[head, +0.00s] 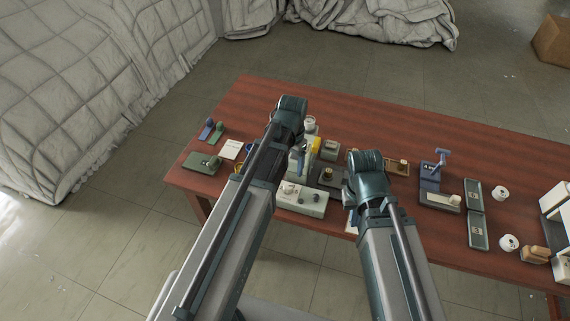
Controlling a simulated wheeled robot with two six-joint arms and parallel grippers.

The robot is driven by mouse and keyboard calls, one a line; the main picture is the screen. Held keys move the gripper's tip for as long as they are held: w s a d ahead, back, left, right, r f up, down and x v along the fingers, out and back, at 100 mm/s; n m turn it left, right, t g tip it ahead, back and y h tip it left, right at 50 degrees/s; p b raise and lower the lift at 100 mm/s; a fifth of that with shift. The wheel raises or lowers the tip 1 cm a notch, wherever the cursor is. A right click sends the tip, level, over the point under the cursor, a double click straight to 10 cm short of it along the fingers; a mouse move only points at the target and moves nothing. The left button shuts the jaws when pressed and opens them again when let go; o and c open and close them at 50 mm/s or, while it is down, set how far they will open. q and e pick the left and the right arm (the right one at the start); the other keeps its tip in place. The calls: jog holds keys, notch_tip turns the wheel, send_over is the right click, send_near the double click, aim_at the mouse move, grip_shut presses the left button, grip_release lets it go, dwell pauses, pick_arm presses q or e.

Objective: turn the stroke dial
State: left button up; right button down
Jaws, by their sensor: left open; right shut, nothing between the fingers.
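A pale control box (303,200) with small knobs lies near the front edge of the brown table. I cannot tell for sure which knob is the stroke dial; a dark round knob (316,196) shows on its right part. My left gripper (298,162) hangs below its wrist, just behind the box, open and apart from the knobs as far as I can see. My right gripper (351,193) is to the right of the box, shut and empty, mostly hidden by its own wrist.
The brown table (350,111) is bare along its back. A green-grey block (202,163) and a white card (231,149) lie left. A blue stand (430,178), dark trays (475,227) and white rolls (508,243) stand right. Quilted duvets (70,95) heap on the floor.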

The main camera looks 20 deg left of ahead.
aim_at(288, 186)
pick_arm(q)
jog(key=f+b, duration=0.8)
jog(key=b, duration=0.1)
jog(key=w+a+f+b, duration=0.1)
jog(key=f+b, duration=0.3)
jog(key=f, duration=0.1)
jog(key=shift+w+f+b, duration=0.1)
jog(key=shift+b, duration=0.3)
grip_shut()
